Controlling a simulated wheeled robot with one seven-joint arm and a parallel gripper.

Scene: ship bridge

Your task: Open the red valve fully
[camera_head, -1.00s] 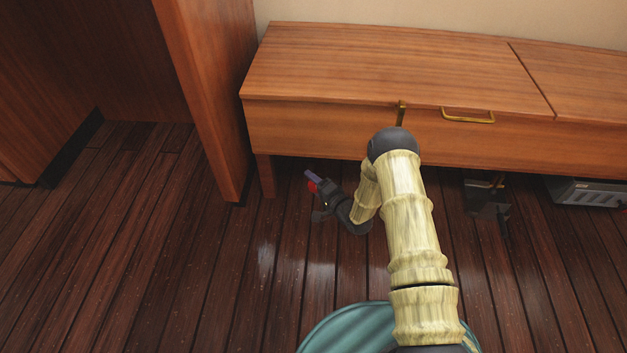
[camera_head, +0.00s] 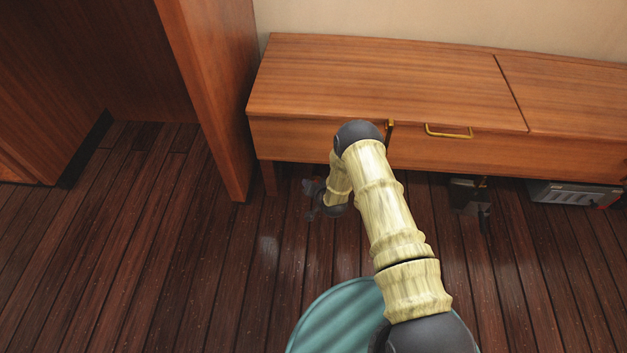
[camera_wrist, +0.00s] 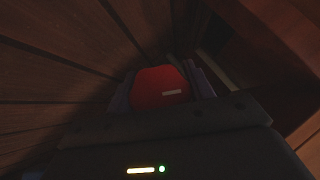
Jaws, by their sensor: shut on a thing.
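My gripper (camera_head: 311,188) is low, at the shadowed front of the space under the wooden bench, right of the bench's left leg. In the wrist view a rounded red piece (camera_wrist: 160,86) with a small pale mark sits between my gripper's two bluish fingers (camera_wrist: 160,92), which are closed on it. It matches the red valve in colour, but no pipe or valve body shows, and how far it is turned cannot be told. In the head view the red piece is not clearly visible now.
The wooden bench (camera_head: 370,82) overhangs my gripper, with a brass handle (camera_head: 449,132) on its front. A wooden partition (camera_head: 208,90) stands at left. A dark object (camera_head: 468,194) and a grey box (camera_head: 575,194) are under the bench to the right. The plank floor (camera_head: 150,260) at left is clear.

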